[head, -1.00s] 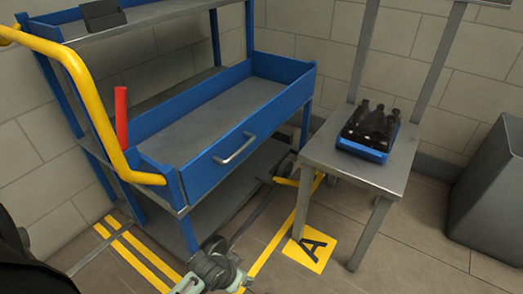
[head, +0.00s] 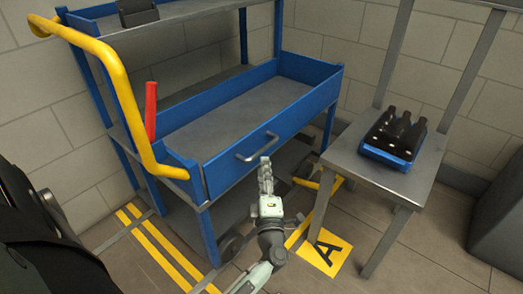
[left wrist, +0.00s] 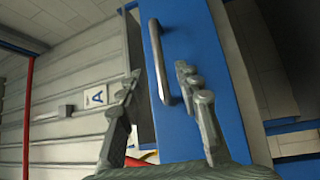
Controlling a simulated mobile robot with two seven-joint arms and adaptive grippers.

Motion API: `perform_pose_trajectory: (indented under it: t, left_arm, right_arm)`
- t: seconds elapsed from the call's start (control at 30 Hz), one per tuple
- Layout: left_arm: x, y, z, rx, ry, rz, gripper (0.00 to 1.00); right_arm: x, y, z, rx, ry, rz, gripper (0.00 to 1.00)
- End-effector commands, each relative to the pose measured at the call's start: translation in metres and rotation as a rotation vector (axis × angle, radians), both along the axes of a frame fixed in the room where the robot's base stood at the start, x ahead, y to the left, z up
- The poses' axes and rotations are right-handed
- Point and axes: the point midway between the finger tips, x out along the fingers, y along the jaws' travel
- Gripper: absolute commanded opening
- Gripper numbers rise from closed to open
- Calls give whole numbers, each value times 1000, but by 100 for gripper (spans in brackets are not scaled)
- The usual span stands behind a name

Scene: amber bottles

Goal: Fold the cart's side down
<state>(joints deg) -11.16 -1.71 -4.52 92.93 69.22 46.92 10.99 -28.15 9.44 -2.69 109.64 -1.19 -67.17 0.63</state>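The cart's blue side panel (head: 225,163) stands upright along the front of the middle shelf, with a grey bar handle (head: 257,147) on it. My left gripper (head: 265,162) is just below and in front of the handle's right end. In the left wrist view the gripper (left wrist: 158,72) is open, one finger on each side of the handle (left wrist: 160,60), in front of the blue panel (left wrist: 203,45). Whether the fingers touch the handle cannot be told. A red lever (head: 151,110) stands upright at the cart's left end. My right gripper is out of view.
A yellow push bar (head: 116,80) bends round the cart's left end. A grey stand (head: 400,180) on the right bears a blue crate (head: 387,157) of dark bottles. A dark grey bin (head: 497,215) is far right.

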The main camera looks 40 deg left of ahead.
Motion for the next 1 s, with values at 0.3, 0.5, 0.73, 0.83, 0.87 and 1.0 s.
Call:
perform_pose_trajectory:
  t: [0.3,0.5,0.73,0.83,0.87,1.0]
  left_arm:
    - [36,31,8,3,-2,4,34]
    - [53,45,10,2,-1,2,34]
    - [57,49,10,3,1,2,34]
    - [56,49,10,2,0,2,34]
    - [56,49,11,2,0,2,33]
    - [56,49,11,3,-1,2,15]
  right_arm:
    - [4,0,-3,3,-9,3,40]
    - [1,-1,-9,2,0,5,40]
    - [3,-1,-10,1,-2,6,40]
    - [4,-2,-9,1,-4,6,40]
    - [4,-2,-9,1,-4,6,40]
    - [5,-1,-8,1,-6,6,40]
